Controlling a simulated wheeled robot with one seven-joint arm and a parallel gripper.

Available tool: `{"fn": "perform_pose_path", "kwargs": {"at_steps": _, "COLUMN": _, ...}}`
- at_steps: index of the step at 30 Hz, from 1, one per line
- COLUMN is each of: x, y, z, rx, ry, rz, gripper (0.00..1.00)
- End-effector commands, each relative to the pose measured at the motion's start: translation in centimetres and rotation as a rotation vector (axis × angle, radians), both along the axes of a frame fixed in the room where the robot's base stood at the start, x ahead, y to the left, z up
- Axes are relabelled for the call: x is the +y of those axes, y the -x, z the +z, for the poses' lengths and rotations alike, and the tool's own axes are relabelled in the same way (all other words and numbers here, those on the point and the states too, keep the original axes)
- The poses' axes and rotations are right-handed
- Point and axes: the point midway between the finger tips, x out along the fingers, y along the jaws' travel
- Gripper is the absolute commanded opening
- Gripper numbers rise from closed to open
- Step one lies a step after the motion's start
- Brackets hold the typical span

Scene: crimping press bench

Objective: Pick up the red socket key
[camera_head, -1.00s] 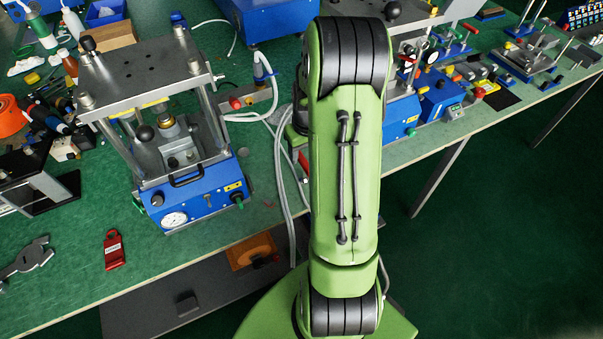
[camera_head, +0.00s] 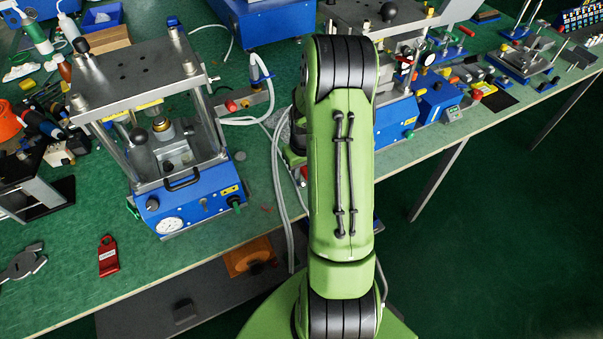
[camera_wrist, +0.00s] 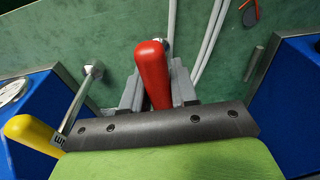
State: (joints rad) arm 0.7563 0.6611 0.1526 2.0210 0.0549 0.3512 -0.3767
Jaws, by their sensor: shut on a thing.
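The red socket key (camera_wrist: 150,62) shows in the wrist view as a thick red handle, tilted slightly, with a bit of metal at its far end. My gripper (camera_wrist: 158,88) is shut on it, with a grey finger on each side of the handle. The lower end of the key is hidden behind the dark bracket of my wrist. In the head view my own green arm hides the gripper and the key.
A yellow-handled tool (camera_wrist: 32,134) lies left of my gripper, blue housings (camera_wrist: 290,105) stand at both sides, and pale hoses (camera_wrist: 208,40) run beyond. In the head view, a press (camera_head: 150,70) and a red tag (camera_head: 108,256) are on the green bench left of my arm.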

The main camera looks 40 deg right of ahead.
Motion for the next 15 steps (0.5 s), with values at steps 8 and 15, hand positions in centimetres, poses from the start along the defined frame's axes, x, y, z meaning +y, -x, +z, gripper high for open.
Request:
{"fn": "perform_pose_path", "kwargs": {"at_steps": 8, "x": 0.0, "y": 0.0, "z": 0.1, "rx": -0.001, "ry": 0.001, "rz": 0.0, "gripper": 0.0}}
{"fn": "perform_pose_path", "kwargs": {"at_steps": 15, "x": -0.1, "y": -0.1, "z": 4.7, "rx": -0.007, "ry": 0.006, "rz": 0.001, "gripper": 0.0}}
